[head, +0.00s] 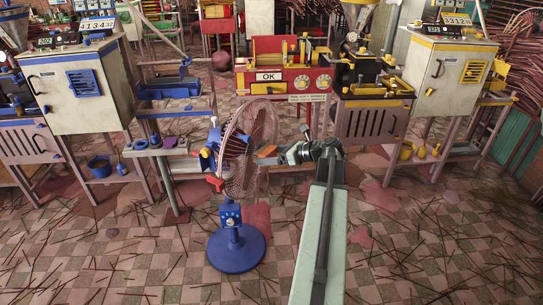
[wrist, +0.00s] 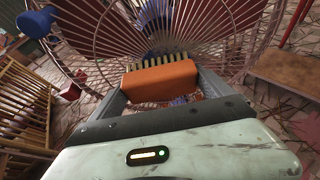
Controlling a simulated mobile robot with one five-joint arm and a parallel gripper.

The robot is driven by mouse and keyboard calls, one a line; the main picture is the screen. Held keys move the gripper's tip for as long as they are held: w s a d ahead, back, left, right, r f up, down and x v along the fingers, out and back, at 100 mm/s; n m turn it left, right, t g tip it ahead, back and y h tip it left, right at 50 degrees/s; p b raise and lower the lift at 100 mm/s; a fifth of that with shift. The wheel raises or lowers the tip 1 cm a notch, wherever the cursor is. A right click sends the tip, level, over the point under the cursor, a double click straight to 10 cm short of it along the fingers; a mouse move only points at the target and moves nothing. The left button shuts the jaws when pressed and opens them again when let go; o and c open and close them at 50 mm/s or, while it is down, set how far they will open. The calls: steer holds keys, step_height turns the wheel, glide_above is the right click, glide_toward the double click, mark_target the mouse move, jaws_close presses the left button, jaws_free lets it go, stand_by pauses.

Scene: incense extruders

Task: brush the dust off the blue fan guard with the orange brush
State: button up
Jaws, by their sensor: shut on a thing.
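The blue pedestal fan (head: 232,240) stands on the floor ahead, with a round wire guard (head: 262,118) that looks pinkish-brown, as if dusty. My gripper (head: 283,155) is just right of the guard. It is shut on the orange brush (head: 266,151). In the wrist view, the orange brush (wrist: 160,81) lies crosswise between my two fingers, and its pale bristles point at the guard wires (wrist: 225,40). The bristle tips overlap the wires in the picture; I cannot tell whether they touch.
A low grey bench (head: 165,149) stands behind the fan on the left. A red machine marked OK (head: 268,76) is at the back. White cabinets with a blue vent (head: 84,82) and a yellow vent (head: 474,71) flank it. Thin sticks litter the tiled floor.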

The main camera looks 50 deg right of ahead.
steer(key=w+d, duration=0.2)
steer(key=d, duration=0.4)
steer(key=shift+d, duration=0.2)
steer(key=shift+d, duration=0.1)
steer(key=shift+w+d, duration=0.3)
steer(key=shift+d, duration=0.55)
steer(key=shift+w+d, duration=0.3)
steer(key=shift+d, duration=0.55)
steer(key=shift+s+r+p, duration=0.1)
steer(key=shift+r+p, duration=0.9)
steer(key=shift+a+f, duration=0.15)
steer(key=shift+s+a, duration=0.25)
steer(key=shift+a, duration=0.65)
steer(key=shift+s+a, duration=0.2)
steer(key=shift+a, duration=0.7)
steer(key=shift+c, duration=0.6)
steer(key=shift+s+a, duration=0.4)
steer(key=shift+a, duration=0.8)
steer(key=shift+s+a, duration=0.4)
steer(key=shift+a, duration=0.8)
steer(key=shift+s+a, duration=0.4)
steer(key=shift+a, duration=0.8)
